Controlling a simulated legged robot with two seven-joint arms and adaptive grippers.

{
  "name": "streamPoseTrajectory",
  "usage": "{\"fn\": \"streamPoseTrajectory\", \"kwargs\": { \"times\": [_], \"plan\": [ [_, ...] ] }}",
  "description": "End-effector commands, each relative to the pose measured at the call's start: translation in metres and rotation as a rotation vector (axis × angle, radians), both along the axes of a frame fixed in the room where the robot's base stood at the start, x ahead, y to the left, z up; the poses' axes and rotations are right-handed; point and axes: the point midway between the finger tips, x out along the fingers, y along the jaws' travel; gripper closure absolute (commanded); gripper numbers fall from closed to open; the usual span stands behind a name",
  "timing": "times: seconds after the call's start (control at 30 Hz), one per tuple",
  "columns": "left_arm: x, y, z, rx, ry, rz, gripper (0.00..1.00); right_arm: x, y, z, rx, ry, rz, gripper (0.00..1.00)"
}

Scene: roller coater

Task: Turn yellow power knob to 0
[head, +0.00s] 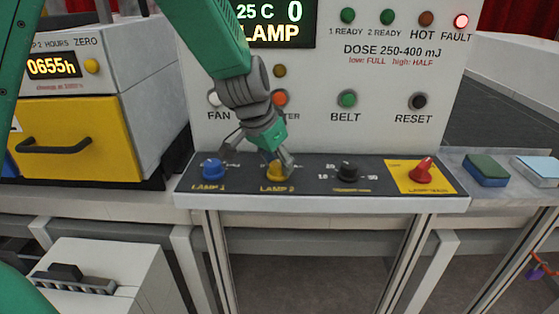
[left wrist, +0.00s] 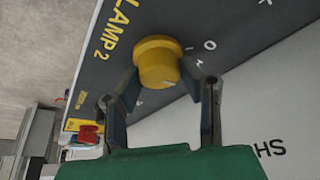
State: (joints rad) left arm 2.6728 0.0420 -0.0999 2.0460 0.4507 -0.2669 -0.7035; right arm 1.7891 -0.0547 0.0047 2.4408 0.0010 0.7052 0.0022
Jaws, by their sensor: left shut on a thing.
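The yellow power knob (head: 275,171) sits on the dark sloped panel (head: 320,180), above the label LAMP 2. My left gripper (head: 279,163) comes down from above and is shut on the knob, partly hiding it and its markings. In the left wrist view the yellow knob (left wrist: 155,62) stands between the two fingers (left wrist: 166,85). The marks I, 0 and another mark show along the knob's right side there. A thin pale line shows on the knob's lower edge; I cannot tell surely which mark it faces. My right gripper is not in view.
A blue knob (head: 212,168) is left of the yellow one. A black knob (head: 348,170) and a red knob (head: 423,169) are to the right. Buttons and lamps fill the upright white panel behind. Green (head: 486,170) and pale blue blocks lie at the right.

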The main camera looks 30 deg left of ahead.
Motion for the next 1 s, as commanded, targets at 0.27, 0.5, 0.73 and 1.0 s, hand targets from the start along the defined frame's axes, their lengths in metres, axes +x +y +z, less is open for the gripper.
{"fn": "streamPoseTrajectory", "kwargs": {
  "times": [0.27, 0.5, 0.73, 1.0],
  "plan": [
    [-0.003, -0.003, 0.001, 0.000, 0.012, 0.177, 0.95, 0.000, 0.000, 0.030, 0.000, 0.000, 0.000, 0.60],
    [-0.003, -0.003, 0.002, 0.003, 0.012, 0.385, 0.95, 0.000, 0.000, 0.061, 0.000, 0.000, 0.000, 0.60],
    [-0.004, -0.004, 0.001, 0.002, 0.011, 0.560, 0.95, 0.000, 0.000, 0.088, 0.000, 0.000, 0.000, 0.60],
    [-0.004, -0.004, -0.001, 0.000, 0.012, 0.693, 0.95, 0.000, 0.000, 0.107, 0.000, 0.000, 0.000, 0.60]
  ]
}}
